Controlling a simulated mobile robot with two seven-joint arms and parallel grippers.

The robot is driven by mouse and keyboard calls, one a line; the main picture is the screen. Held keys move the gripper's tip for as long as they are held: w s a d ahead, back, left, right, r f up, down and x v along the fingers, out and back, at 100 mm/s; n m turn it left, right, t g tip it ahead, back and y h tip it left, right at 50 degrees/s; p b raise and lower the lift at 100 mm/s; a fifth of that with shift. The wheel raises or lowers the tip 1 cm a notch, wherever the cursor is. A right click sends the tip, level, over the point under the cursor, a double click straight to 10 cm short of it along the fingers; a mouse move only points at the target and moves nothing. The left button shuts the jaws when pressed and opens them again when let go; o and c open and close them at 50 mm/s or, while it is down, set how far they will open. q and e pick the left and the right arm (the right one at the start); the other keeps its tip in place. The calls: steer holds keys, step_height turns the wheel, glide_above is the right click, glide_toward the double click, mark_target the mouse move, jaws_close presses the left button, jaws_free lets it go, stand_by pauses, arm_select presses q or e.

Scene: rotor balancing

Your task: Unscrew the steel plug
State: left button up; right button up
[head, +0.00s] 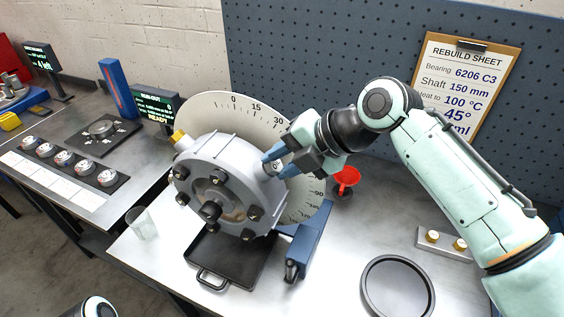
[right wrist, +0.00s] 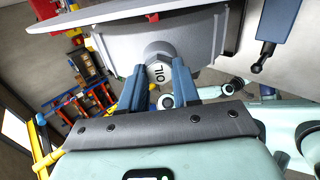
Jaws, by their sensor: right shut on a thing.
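The grey round housing (head: 222,190) stands tilted in front of a large degree dial (head: 241,110) on the table. The steel plug (right wrist: 160,66) is a grey hex piece on the housing's side, with a white face marked OIL. My right gripper (head: 277,164) reaches the housing's right side. In the right wrist view, the blue fingers of my right gripper (right wrist: 163,83) lie on both sides of the plug and are shut on it. In the head view the fingers mostly hide the plug. My left gripper is not in view.
A black tray (head: 236,272) lies under the housing, with a clear cup (head: 141,224) to its left. A blue stand part (head: 305,240), a red funnel (head: 346,178), a round dark dish (head: 397,288) and a holder with brass pieces (head: 440,242) are to the right.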

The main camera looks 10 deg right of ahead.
steer(key=n+b, duration=0.1)
steer(key=n, duration=0.2)
steer(key=shift+f+n, duration=0.15)
steer(key=shift+n, duration=0.25)
steer(key=n+b, duration=0.1)
steer(key=n, duration=0.2)
steer(key=n+b, duration=0.2)
steer(key=b, duration=0.2)
steer(key=shift+w+f+b, duration=0.1)
steer(key=shift+f+b, duration=0.1)
steer(key=shift+b, duration=0.15)
steer(key=shift+a+r+n, duration=0.2)
steer(key=shift+r+n, duration=0.05)
steer(key=shift+n, duration=0.05)
steer(key=shift+r+n+b, duration=0.1)
steer(key=shift+n+b, duration=0.2)
steer(key=shift+b, duration=0.7)
steer(key=shift+d+b, duration=0.2)
steer(key=shift+b, duration=0.25)
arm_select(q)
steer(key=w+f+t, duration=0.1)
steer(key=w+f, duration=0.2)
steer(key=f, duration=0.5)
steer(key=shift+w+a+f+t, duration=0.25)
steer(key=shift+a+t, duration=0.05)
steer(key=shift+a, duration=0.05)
